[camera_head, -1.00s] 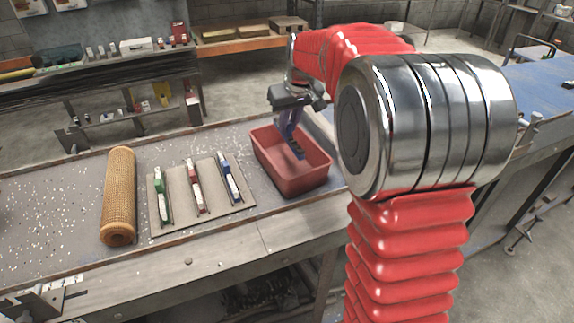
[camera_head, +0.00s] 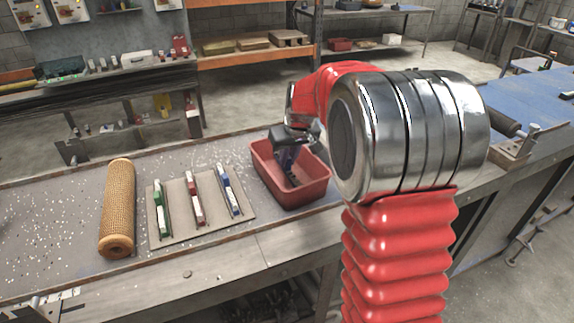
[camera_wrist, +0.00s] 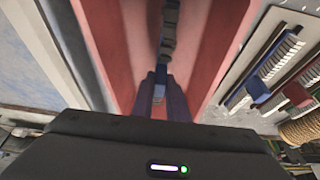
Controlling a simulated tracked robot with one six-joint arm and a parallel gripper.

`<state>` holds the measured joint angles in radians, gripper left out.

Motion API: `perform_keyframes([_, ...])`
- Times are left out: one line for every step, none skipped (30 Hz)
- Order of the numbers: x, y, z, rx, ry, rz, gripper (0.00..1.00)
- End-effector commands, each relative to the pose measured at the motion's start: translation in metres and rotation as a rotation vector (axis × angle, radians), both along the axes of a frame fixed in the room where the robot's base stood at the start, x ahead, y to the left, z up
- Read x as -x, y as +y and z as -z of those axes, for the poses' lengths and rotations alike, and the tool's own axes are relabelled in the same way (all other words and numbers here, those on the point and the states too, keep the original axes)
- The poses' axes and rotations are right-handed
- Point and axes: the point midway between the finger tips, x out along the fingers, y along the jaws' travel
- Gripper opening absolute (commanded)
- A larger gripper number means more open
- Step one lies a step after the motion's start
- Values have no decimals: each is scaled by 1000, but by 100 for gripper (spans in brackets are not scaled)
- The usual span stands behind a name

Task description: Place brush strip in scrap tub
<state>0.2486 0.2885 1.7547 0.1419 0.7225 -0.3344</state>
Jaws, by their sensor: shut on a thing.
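The scrap tub (camera_head: 306,194) is an open red box on the bench. It also shows in the wrist view (camera_wrist: 215,45), its walls on both sides of my gripper. My gripper (camera_head: 291,168) points down into the tub. In the wrist view my gripper (camera_wrist: 161,85) is shut on a narrow blue-grey brush strip (camera_wrist: 168,38). The held strip (camera_head: 294,181) is small and dark in the head view, inside the tub. I cannot tell whether it touches the tub floor.
Left of the tub, a flat board (camera_head: 178,232) bears a green-ended strip (camera_head: 161,222), a red-ended strip (camera_head: 196,198) and a blue-ended strip (camera_head: 229,189). An orange mesh tube (camera_head: 118,205) lies further left. White specks litter the bench (camera_head: 50,225).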

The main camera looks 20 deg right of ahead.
Motion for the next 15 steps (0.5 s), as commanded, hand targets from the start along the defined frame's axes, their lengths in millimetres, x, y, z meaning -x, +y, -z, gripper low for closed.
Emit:
perform_keyframes([0,0,7,0,1,1,0])
perform_keyframes([0,0,11,0,1,1,0])
perform_keyframes([0,0,16,0,1,1,0])
perform_keyframes([0,0,19,0,1,0,0])
perform_keyframes([0,0,21,0,1,0,0])
perform_keyframes([0,0,22,0,0,0,0])
perform_keyframes([0,-1,23,1,0,0,0])
perform_keyframes([0,-1,23,1,0,0,0])
perform_keyframes([0,-1,23,1,-1,0,0])
perform_keyframes([0,-1,23,1,-1,0,0])
perform_keyframes([0,-1,23,1,-1,0,0])
perform_keyframes([0,-1,22,1,-1,0,0])
perform_keyframes([0,-1,22,1,-1,0,0])
perform_keyframes([0,-1,23,1,-1,0,0])
perform_keyframes([0,-1,23,1,-1,1,0])
